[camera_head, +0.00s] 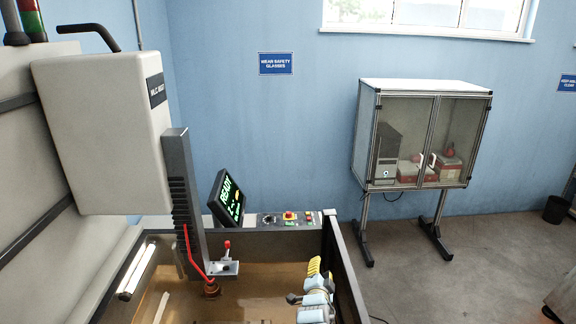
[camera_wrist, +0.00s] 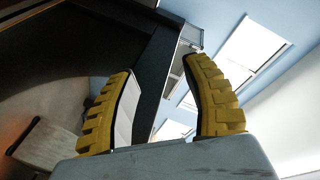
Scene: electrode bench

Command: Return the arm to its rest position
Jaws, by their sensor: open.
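My gripper (camera_head: 318,266) shows at the bottom of the head view, with yellow ribbed finger pads above a pale blue-grey arm. It is at the right side of the machine's tank, close to the dark tank wall (camera_head: 345,262). In the wrist view my gripper (camera_wrist: 163,75) has its two yellow fingers spread apart, with nothing between them. The dark edge of a machine part passes behind the gap. The lower part of my arm is cut off by the picture's bottom edge.
A machine head (camera_head: 105,130) with a dark vertical column (camera_head: 183,190) hangs over the brownish tank. A screen (camera_head: 228,199) reading READY and a button panel (camera_head: 290,219) stand behind. A glass-fronted cabinet (camera_head: 425,85) is at the back right. Floor to the right is largely clear.

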